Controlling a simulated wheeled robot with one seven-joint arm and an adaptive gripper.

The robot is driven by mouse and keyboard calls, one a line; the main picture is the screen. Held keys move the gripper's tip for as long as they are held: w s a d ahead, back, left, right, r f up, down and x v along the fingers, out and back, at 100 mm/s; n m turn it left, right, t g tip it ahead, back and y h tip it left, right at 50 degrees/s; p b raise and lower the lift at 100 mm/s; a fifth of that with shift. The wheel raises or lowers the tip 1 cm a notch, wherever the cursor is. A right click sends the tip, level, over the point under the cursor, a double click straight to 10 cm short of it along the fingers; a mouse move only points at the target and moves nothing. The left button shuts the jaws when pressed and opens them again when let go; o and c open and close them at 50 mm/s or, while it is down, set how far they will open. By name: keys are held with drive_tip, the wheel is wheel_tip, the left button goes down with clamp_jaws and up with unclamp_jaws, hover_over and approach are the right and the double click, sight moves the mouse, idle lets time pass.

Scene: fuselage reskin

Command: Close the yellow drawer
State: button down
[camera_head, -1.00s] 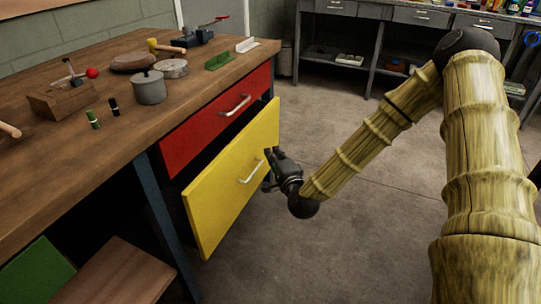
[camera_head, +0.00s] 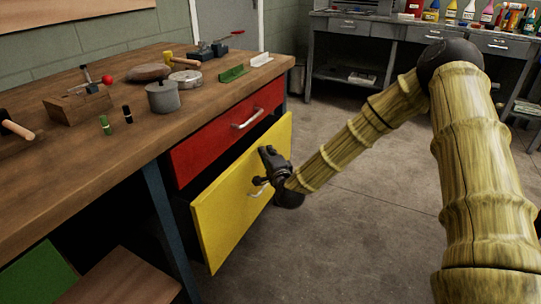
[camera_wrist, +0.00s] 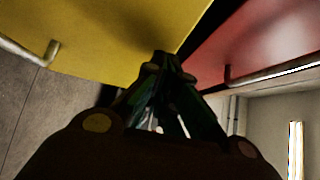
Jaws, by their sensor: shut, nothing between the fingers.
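The yellow drawer (camera_head: 228,212) sits below the red drawer in the workbench. It is pulled out, with a dark gap showing behind its front. Its silver handle (camera_head: 258,190) is partly hidden by my gripper. My gripper (camera_head: 267,154) is shut and empty, at the right part of the yellow front. In the wrist view my fingertips (camera_wrist: 160,60) lie over the yellow front (camera_wrist: 105,35), near its edge beside the red drawer. I cannot tell whether they touch the front. The yellow drawer's handle (camera_wrist: 35,52) shows at the left of the wrist view, apart from the fingers.
The red drawer (camera_head: 222,138) above looks shut. The wooden bench top (camera_head: 70,175) carries a grey pot (camera_head: 162,97), a vise and several small items. A grey bench (camera_head: 360,35) stands at the back. The concrete floor (camera_head: 370,220) right of the drawer is clear.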

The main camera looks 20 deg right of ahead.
sight(256, 150)
drive_tip(key=w+a, duration=0.3)
drive_tip(key=shift+w, duration=0.2)
drive_tip(key=shift+w+a+r, duration=0.1)
drive_tip(key=shift+a+r, duration=0.05)
idle(0.4)
